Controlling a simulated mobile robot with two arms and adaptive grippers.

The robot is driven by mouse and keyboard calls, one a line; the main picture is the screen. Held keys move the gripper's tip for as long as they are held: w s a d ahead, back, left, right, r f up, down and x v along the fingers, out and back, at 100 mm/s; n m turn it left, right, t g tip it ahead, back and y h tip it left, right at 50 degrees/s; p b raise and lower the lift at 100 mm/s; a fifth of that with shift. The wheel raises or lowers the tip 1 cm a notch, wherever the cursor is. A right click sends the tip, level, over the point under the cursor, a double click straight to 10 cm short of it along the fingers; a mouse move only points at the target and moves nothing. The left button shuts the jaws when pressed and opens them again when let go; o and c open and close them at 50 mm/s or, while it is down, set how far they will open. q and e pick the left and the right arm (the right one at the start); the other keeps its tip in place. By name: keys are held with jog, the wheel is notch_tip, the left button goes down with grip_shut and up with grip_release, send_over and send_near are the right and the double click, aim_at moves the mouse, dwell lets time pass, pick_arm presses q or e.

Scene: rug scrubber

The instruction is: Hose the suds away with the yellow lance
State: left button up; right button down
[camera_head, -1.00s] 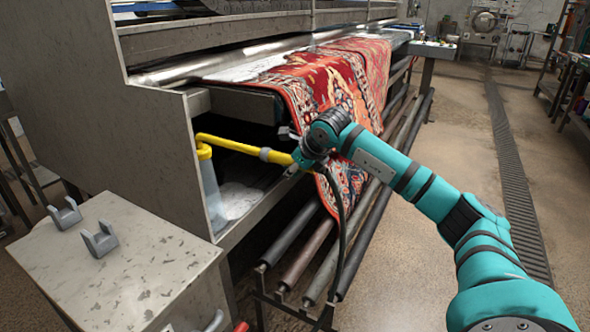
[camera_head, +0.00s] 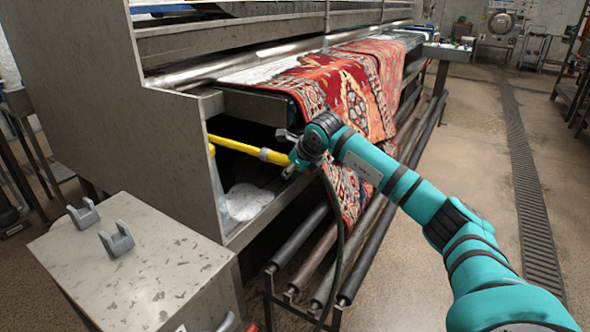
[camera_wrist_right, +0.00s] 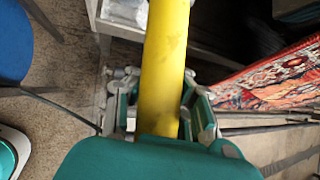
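My right gripper (camera_head: 302,157) is shut around the yellow lance (camera_head: 238,146). The right wrist view shows the lance (camera_wrist_right: 165,70) between the gripper's fingers (camera_wrist_right: 160,112). The lance reaches left into the open end of the steel machine, and its bent end is mostly hidden behind the side panel. A pale, translucent streak (camera_head: 219,190) shows below that end, like water spray. White suds (camera_head: 247,200) lie in the trough under the lance. A dark hose hangs from the gripper end of the lance. My left gripper is not in view.
A red patterned rug (camera_head: 345,90) drapes over the machine's front, right beside my gripper. Rollers (camera_head: 330,255) run below. A steel cabinet (camera_head: 135,265) with two grey cradles (camera_head: 117,240) stands front left. The floor to the right is open, with a drain grate (camera_head: 525,180).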

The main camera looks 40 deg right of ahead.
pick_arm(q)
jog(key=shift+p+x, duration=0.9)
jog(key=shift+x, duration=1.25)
pick_arm(e)
jog(key=shift+w+a+r, duration=0.1)
jog(key=shift+w+a, duration=0.25)
jog(key=shift+w, duration=0.5)
jog(key=shift+w+a, duration=0.35)
jog(key=shift+w, duration=0.55)
jog(key=shift+w+a+r, duration=0.1)
jog(key=shift+w+a, duration=0.25)
jog(key=shift+w, duration=0.5)
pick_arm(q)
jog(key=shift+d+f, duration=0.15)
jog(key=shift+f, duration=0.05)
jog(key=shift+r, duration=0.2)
